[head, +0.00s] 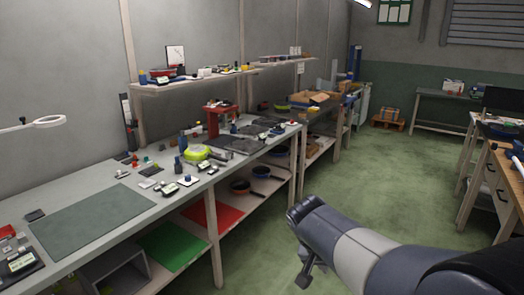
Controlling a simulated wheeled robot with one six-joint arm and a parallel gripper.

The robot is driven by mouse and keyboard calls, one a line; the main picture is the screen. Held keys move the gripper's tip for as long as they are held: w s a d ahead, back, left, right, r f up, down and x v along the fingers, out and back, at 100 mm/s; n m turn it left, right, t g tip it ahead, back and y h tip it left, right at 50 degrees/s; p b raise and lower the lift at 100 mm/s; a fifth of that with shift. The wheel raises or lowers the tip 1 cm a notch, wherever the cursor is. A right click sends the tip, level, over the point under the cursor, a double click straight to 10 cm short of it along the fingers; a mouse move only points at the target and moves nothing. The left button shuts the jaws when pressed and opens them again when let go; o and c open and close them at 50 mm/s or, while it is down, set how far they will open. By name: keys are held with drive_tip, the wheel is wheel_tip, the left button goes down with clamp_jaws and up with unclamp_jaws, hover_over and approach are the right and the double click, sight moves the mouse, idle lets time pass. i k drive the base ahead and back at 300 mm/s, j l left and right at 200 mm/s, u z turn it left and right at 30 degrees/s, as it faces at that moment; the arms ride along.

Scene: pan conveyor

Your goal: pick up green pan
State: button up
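A yellow-green round pan (197,153) sits on the grey workbench top, near the middle of the bench, among small items. A second yellow-green round thing (282,106) shows farther back, partly hidden by boxes; I cannot tell if it is a pan. My arm reaches in from the lower right over the floor. My gripper (306,279) is small and dark at its lower end, well apart from the bench and the pan. I cannot make out its fingers or anything held in it.
A red press (215,118) stands behind the pan. The green floor aisle is clear.

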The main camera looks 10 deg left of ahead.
sight(195, 153)
drive_tip(key=i+u, duration=0.1)
drive_tip(key=i, duration=0.8)
drive_tip(key=i+l+u, duration=0.1)
drive_tip(key=i, duration=0.75)
drive_tip(key=i+l+u, duration=0.1)
drive_tip(key=i+u, duration=0.4)
drive_tip(key=i+l+u, duration=0.25)
drive_tip(key=u, duration=0.25)
drive_tip(key=i+l+u, duration=0.65)
drive_tip(key=l+u, duration=0.3)
drive_tip(key=i+l+u, duration=0.15)
drive_tip(key=l+u, duration=0.35)
